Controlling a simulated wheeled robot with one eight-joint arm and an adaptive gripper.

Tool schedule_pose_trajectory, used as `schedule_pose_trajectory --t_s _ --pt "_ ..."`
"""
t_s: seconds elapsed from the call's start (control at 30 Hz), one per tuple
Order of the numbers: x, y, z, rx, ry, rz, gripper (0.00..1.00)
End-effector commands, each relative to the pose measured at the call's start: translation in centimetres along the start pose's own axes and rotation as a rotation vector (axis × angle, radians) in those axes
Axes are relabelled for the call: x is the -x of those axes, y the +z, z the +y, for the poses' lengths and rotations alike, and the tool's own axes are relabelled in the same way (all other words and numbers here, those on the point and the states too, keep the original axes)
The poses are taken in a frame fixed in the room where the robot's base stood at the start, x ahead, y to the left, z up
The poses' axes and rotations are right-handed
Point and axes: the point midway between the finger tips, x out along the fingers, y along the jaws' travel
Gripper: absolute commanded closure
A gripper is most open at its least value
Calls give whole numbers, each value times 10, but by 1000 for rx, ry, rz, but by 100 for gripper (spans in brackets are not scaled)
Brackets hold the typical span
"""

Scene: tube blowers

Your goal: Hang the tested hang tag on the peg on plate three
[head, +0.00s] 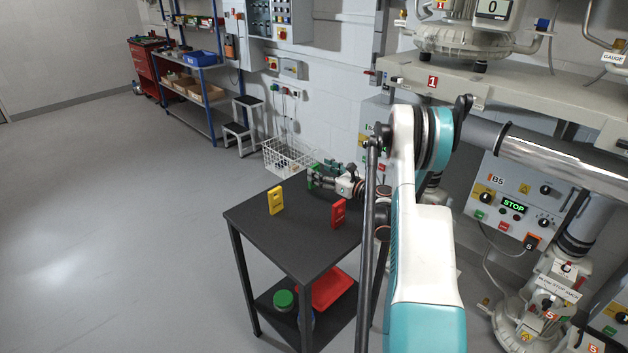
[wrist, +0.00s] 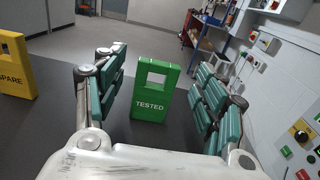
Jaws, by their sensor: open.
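The green hang tag marked TESTED (wrist: 151,104) stands upright on the dark table (wrist: 60,135) in the wrist view, a rectangular hole near its top. My gripper (wrist: 160,72) is open, one padded finger on each side of the tag, with gaps visible on both sides. In the head view my gripper (head: 322,178) is low over the far side of the small table (head: 290,235); it largely hides the green tag there. I cannot make out plate three or its peg in either view.
A yellow tag marked SPARE (wrist: 12,68) stands left of my gripper, also in the head view (head: 275,200). A red tag (head: 338,213) stands near the right edge. A white wire basket (head: 287,158) is behind the table. A bench with plate 1 (head: 432,82) is at right.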

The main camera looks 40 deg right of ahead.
Motion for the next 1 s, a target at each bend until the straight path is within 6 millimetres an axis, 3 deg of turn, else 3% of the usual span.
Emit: schedule_pose_trajectory --t_s 0.2,0.47,0.67,1.0 --pt "-32 -7 2 0 2 0 35" --pt "-37 -4 1 0 0 0 35" --pt "-37 -4 1 0 0 0 76" --pt "-37 -4 1 0 0 0 76"
